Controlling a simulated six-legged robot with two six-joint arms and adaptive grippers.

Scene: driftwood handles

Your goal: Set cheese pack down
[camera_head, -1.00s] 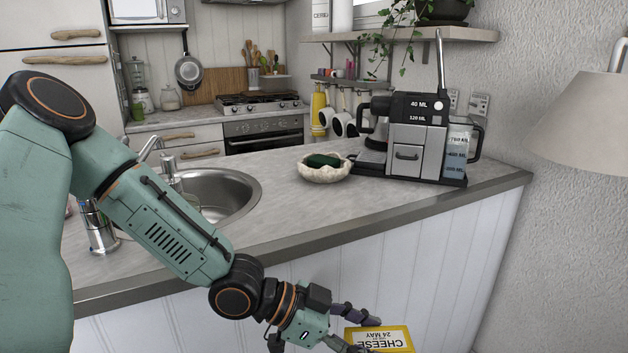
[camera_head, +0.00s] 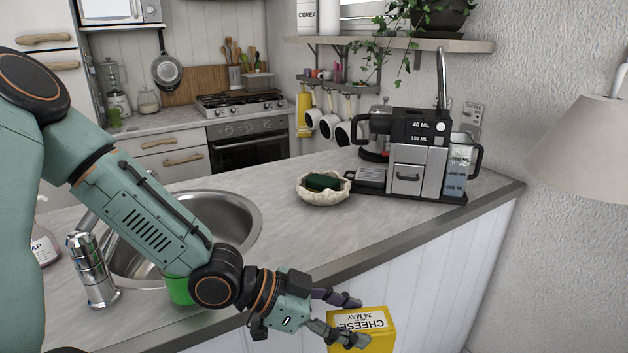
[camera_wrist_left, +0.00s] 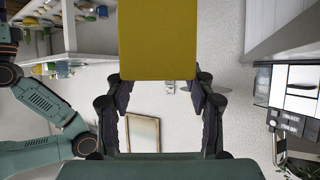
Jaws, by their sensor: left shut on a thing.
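The cheese pack (camera_head: 374,325) is a yellow box with a white label, its text upside down in the head view. My left gripper (camera_head: 350,318) is shut on it and holds it in front of the counter's front edge, out over the white panelled side. In the left wrist view the pack (camera_wrist_left: 157,40) shows as a plain yellow face between the two fingers of the gripper (camera_wrist_left: 160,88). The counter top (camera_head: 300,232) is grey and has a clear stretch behind the gripper. My right gripper is not in the head view.
A scalloped white bowl (camera_head: 324,196) with a green sponge (camera_head: 322,181) stands on the counter. A coffee machine (camera_head: 415,160) stands at the right end. The sink (camera_head: 215,225), a soap bottle and a green cup (camera_head: 180,290) are at the left.

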